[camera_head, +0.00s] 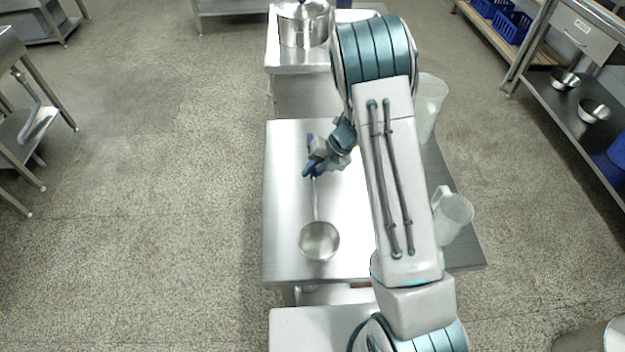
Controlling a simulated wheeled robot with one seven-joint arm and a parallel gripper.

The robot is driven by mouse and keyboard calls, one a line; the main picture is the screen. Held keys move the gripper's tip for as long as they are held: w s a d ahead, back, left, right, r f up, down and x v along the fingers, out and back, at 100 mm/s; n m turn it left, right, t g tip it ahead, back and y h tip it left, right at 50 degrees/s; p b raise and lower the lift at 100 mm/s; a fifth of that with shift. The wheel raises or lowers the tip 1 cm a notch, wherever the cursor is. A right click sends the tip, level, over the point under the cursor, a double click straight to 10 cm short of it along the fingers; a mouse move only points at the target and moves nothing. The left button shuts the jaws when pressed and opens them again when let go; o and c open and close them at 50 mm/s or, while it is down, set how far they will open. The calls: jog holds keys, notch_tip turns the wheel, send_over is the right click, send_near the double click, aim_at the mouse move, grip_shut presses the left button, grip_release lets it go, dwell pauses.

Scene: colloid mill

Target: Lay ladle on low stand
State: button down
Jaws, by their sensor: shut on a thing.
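My gripper (314,170) is shut on the handle end of a steel ladle (319,241). The ladle's thin handle runs from the gripper toward the near side, and its round bowl is at the near end, opening upward. The ladle is over the steel table (283,205); I cannot tell whether the bowl touches the top. A lower steel surface (300,325), which may be the low stand, shows at the bottom, nearer than the table. My arm hides part of the table and of this surface.
Two translucent jugs, one near (452,216) and one farther (431,100), stand at the table's right side, partly behind my arm. A steel pot (303,24) stands on another table beyond. Shelving with steel bowls (564,79) is at right.

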jog(key=shift+w+a+f, duration=0.15)
jog(key=shift+w, duration=0.1)
jog(key=shift+f+b, duration=0.3)
jog(key=shift+f, duration=1.8)
